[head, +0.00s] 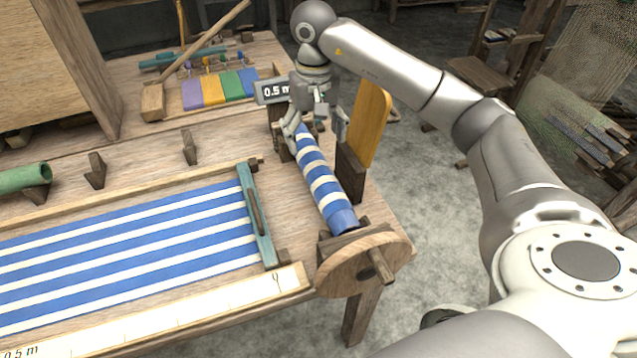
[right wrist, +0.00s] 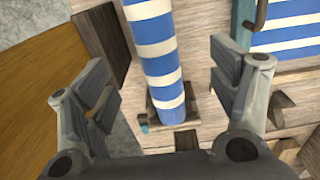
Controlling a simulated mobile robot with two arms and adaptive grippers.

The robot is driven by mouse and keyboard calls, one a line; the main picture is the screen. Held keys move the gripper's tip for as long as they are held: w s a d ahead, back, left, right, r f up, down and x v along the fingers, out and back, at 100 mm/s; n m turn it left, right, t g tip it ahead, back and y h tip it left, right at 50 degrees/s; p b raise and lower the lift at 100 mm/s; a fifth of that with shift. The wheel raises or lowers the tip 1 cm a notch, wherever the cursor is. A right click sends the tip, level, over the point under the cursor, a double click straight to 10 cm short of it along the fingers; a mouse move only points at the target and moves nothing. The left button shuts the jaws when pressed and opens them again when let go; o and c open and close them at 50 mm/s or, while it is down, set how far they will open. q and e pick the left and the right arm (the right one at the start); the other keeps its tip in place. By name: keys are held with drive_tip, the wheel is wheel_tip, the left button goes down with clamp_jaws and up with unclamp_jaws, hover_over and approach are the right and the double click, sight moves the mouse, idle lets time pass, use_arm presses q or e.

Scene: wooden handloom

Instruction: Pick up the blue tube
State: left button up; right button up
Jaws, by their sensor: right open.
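The blue tube, a roll with blue and white stripes (head: 325,183), lies along the right end of the wooden loom bench. Its near end is plain blue, beside a round wooden disc with a peg. My right gripper (head: 318,128) is open above the tube's far end, which it partly hides. In the right wrist view the tube (right wrist: 160,55) runs between the two spread fingers of the right gripper (right wrist: 168,88), with a gap on each side. I cannot tell how far above the tube the fingers are. My left gripper is not in view.
Striped cloth (head: 120,255) lies left of the tube, with a teal bar (head: 256,215) at its end. An upright yellow board (head: 369,122) stands close on the tube's right. A green tube (head: 25,183) lies far left.

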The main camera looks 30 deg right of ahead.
sight(319, 166)
wheel_tip(319, 166, down, 5)
drive_tip(key=shift+d+f+p, duration=0.1)
drive_tip(key=shift+f+p, duration=0.1)
drive_tip(key=shift+p, duration=0.25)
drive_tip(key=f, duration=0.1)
drive_tip(key=f+p, duration=0.1)
drive_tip(key=f, duration=0.2)
drive_tip(key=shift+s+d+f+p, duration=0.15)
drive_tip(key=shift+d+f+p, duration=0.15)
drive_tip(key=shift+f+p, duration=0.05)
drive_tip(key=shift+f, duration=0.3)
drive_tip(key=shift+c, duration=0.5)
drive_tip(key=c, duration=1.3)
drive_tip(key=shift+r, duration=0.1)
wheel_tip(319, 166, up, 10)
drive_tip(key=shift+b, duration=0.95)
